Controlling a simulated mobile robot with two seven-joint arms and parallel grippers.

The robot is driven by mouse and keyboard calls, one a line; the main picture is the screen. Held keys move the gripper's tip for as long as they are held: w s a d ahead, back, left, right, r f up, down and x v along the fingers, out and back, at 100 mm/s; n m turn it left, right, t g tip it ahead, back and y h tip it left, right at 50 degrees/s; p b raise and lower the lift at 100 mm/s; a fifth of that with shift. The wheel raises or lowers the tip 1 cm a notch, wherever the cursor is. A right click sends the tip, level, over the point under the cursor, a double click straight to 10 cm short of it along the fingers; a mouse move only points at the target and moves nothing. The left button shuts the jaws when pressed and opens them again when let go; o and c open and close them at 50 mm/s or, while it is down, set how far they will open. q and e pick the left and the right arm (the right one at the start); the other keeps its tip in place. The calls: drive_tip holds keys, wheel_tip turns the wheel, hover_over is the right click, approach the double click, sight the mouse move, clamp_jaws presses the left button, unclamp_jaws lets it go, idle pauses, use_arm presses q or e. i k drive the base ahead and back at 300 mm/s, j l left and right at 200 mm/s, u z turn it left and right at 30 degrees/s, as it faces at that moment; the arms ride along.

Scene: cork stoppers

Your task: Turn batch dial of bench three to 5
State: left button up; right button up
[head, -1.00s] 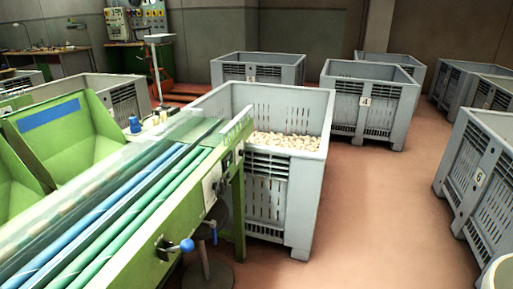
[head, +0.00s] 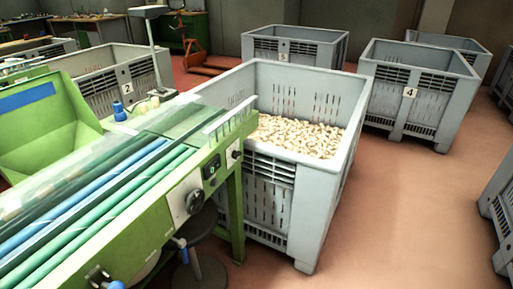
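A green sorting bench (head: 150,240) with blue and green rollers fills the lower left of the head view. A small dark switch box (head: 211,170) sits to the right of the dial, and a small round knob (head: 235,154) is further right. I cannot read a bench number. Neither of my grippers is in view.
A grey crate full of corks (head: 262,215) stands right beside the bench's end. Crates numbered 4 (head: 408,110), 5 (head: 282,72) and 2 (head: 100,105) stand behind. A round stool (head: 200,270) is under the bench. Reddish floor (head: 400,220) is free at the right.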

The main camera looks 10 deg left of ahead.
sight(236, 155)
drive_tip(key=i+l, duration=0.75)
drive_tip(key=i+u, duration=0.1)
drive_tip(key=u, duration=0.3)
drive_tip(key=i+l+u, duration=0.1)
drive_tip(key=u, duration=0.3)
drive_tip(key=i+l+u, duration=0.1)
drive_tip(key=u, duration=1.45)
